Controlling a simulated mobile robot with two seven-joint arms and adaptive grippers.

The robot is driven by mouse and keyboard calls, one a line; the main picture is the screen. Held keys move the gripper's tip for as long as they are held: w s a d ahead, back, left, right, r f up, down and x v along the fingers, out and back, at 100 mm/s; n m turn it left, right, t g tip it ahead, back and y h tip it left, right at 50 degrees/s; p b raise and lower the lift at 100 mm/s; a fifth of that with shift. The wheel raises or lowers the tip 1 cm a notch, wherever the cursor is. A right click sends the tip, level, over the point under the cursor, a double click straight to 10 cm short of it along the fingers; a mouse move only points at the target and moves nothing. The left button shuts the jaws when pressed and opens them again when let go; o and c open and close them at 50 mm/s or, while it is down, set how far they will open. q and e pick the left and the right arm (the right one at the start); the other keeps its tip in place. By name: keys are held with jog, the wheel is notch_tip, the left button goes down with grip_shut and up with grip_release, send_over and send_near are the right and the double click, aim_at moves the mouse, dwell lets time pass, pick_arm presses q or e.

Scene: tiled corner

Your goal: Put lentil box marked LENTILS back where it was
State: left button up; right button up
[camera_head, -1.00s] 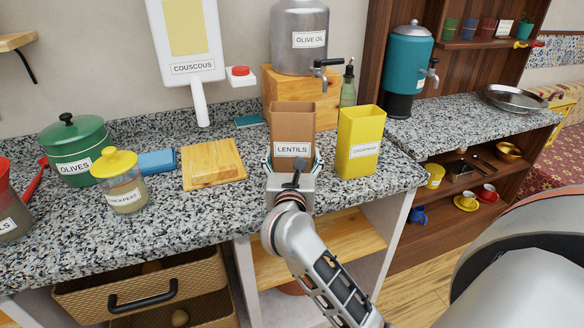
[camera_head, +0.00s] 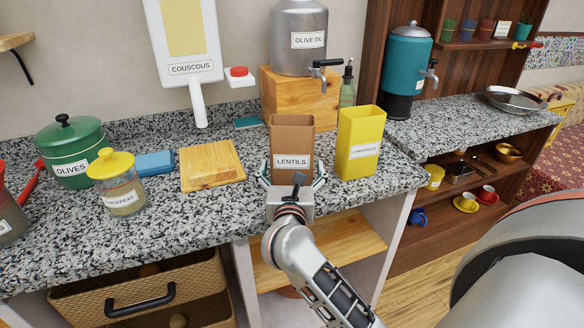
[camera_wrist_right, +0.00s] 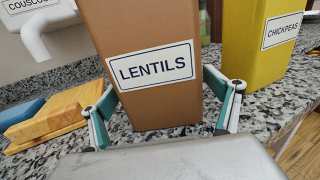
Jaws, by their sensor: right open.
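The brown lentil box (camera_head: 291,139), open at the top and labelled LENTILS, stands upright near the front edge of the speckled counter. My right gripper (camera_head: 292,174) is open, with one finger on each side of the box's lower part. In the right wrist view the box (camera_wrist_right: 150,100) fills the middle, its base appears to be on the counter, and the fingers flank it low down. Whether either finger touches it I cannot tell. My left gripper is not in view.
A yellow chickpea box (camera_head: 359,143) stands close to the right of the lentil box. A wooden board (camera_head: 212,165) lies to the left. Behind is a wooden block (camera_head: 300,99) under the olive oil dispenser (camera_head: 299,45), with a green bottle (camera_head: 347,90) beside it.

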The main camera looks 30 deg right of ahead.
jog(key=shift+r, duration=0.1)
jog(key=shift+r, duration=0.15)
jog(key=v, duration=1.2)
